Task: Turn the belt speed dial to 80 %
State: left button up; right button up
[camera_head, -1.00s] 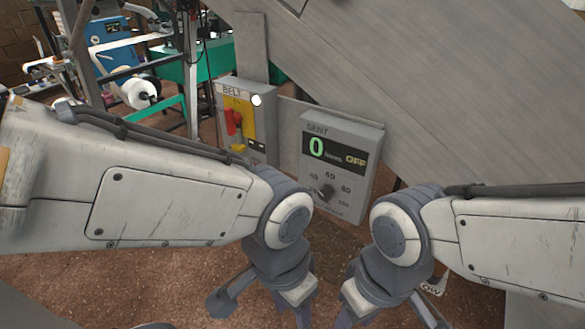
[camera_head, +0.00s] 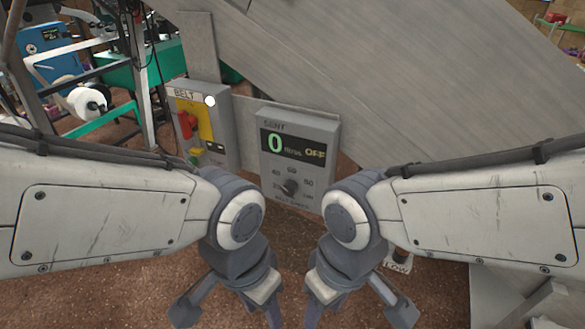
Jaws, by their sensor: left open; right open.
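The belt speed dial (camera_head: 290,186) is a small dark knob low on the grey SENT panel (camera_head: 326,172). Marks 20, 40, 60, 80 and 100 ring it; its pointer is too small to read with certainty. The display (camera_head: 290,147) above it shows a green 0 and a yellow OFF. My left gripper (camera_head: 230,304) is open and empty, below and left of the panel. My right gripper (camera_head: 354,304) is open and empty, below and right of it. Neither touches the dial. The fingertips of both run toward the picture's bottom edge.
A grey BELT box (camera_head: 222,122) with a red handle (camera_head: 187,124) on a yellow plate stands left of the panel. A large grey sloping sheet (camera_head: 400,80) rises behind. A green machine frame with a white roll (camera_head: 88,102) is at the far left. Brown floor lies below.

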aim_at(290, 186)
jog(key=z, duration=1.3)
jog(key=k, duration=0.7)
jog(key=u, duration=1.05)
jog(key=i, duration=0.5)
jog(key=u, duration=0.05)
